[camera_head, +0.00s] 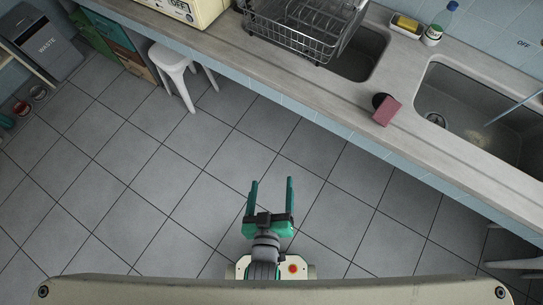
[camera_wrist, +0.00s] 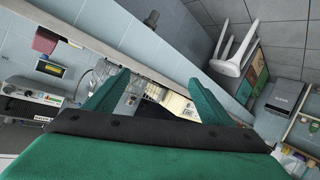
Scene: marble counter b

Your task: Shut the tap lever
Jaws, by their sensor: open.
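The tap lever is not clearly visible in either view. In the head view a thin bluish line that looks like running water (camera_head: 515,108) slants into the right-hand sink (camera_head: 468,85) from the right edge. An OFF label (camera_head: 523,43) is on the tiled wall above that sink. My gripper (camera_head: 271,180) is open and empty over the floor, in front of the counter and well apart from the sink. Its two green fingers also show in the wrist view (camera_wrist: 157,82), with nothing between them.
The counter (camera_head: 335,90) carries a dish rack (camera_head: 300,30), a pink sponge-like block (camera_head: 387,111), a bottle (camera_head: 440,22) and a yellow sponge (camera_head: 405,22). A white stool (camera_head: 172,62) and a waste bin (camera_head: 40,42) stand left. The tiled floor around my gripper is clear.

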